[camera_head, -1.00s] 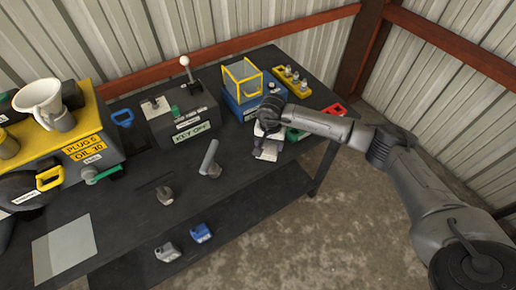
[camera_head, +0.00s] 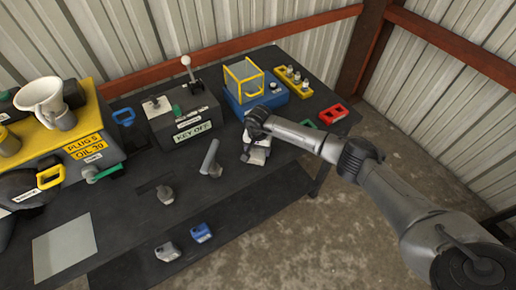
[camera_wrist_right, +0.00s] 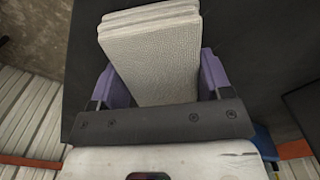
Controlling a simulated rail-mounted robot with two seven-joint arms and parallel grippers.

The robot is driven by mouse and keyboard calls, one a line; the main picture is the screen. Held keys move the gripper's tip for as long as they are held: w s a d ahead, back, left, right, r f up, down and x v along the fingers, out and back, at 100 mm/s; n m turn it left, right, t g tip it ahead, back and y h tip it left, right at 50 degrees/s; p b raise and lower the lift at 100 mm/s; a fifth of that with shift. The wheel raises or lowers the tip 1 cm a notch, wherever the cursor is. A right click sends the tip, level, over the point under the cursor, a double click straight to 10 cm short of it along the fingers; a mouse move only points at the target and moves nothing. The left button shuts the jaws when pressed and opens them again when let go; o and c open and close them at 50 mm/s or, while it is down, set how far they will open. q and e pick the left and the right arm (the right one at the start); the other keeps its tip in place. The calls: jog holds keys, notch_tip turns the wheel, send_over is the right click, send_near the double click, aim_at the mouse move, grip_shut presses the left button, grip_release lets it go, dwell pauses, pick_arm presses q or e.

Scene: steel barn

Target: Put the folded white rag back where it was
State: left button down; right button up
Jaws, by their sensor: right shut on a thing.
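The folded white rag (camera_wrist_right: 150,60) is a thick, layered, woven pad between the purple fingers of my right gripper (camera_wrist_right: 158,80) in the right wrist view. The gripper is shut on it. In the head view my right gripper (camera_head: 256,150) is over the right front part of the dark bench (camera_head: 130,225). The rag is mostly hidden there by the gripper, and I cannot tell whether it touches the bench. A flat pale grey square (camera_head: 64,250) lies at the bench's front left. My left gripper is not in view.
Behind the gripper stand a blue box with a yellow frame (camera_head: 244,85) and a grey key box (camera_head: 185,120). A red holder (camera_head: 333,114) and a green piece (camera_head: 308,124) lie to its right. A grey handle (camera_head: 211,158) stands to its left.

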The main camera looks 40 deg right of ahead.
jog(key=shift+d, duration=0.1)
jog(key=shift+f, duration=0.15)
jog(key=o, duration=0.9)
jog(key=shift+r, duration=0.5)
notch_tip(320, 180, up, 10)
jog(key=shift+f, duration=0.15)
jog(key=shift+r, duration=0.85)
